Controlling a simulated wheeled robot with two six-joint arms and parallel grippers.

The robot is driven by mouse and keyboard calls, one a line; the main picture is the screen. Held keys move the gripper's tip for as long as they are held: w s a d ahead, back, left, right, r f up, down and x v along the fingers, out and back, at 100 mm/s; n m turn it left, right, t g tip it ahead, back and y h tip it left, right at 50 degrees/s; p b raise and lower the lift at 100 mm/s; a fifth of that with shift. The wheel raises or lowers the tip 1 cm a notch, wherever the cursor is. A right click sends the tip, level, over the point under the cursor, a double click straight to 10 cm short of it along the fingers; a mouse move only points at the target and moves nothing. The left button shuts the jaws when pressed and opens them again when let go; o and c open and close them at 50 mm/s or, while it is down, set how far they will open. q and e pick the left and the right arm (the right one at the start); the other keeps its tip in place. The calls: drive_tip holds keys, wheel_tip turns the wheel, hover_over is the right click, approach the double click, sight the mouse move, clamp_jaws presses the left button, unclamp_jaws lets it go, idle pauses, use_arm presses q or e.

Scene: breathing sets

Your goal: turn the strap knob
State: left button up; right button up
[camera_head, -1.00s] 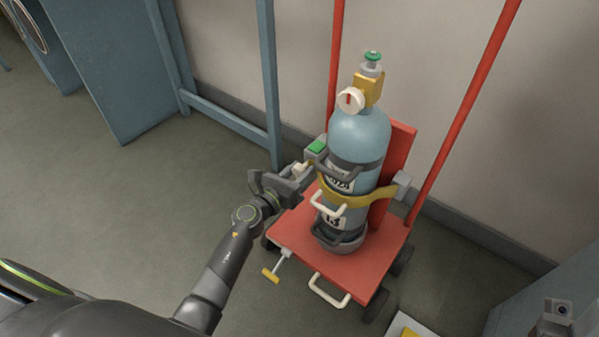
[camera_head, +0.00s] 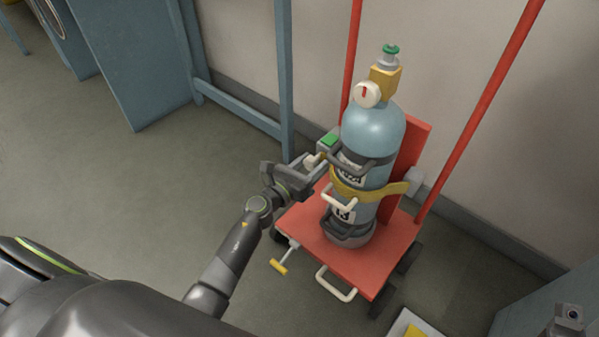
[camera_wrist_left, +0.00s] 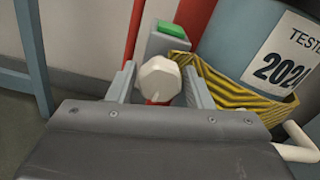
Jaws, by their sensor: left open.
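The strap knob (camera_wrist_left: 159,79) is a cream, faceted knob in the middle of the left wrist view. It also shows as a small pale shape (camera_head: 312,161) at the left of the cylinder in the head view. My left gripper (camera_wrist_left: 160,88) is open, with one grey finger on each side of the knob; I cannot tell whether they touch it. The gripper (camera_head: 312,168) reaches in from the left in the head view. The yellow strap (camera_head: 368,191) goes around the blue cylinder (camera_head: 372,135). My right gripper is not clearly seen.
A grey block with a green top (camera_head: 329,139) is just behind the knob. The cylinder stands on a red trolley (camera_head: 383,255) with red uprights (camera_head: 485,95). A cream handle (camera_head: 339,201) is on the cylinder's front. A blue frame (camera_head: 285,80) stands behind at left.

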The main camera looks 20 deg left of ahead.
use_arm(q)
drive_tip(key=v, duration=1.7)
drive_tip(key=shift+s, duration=0.1)
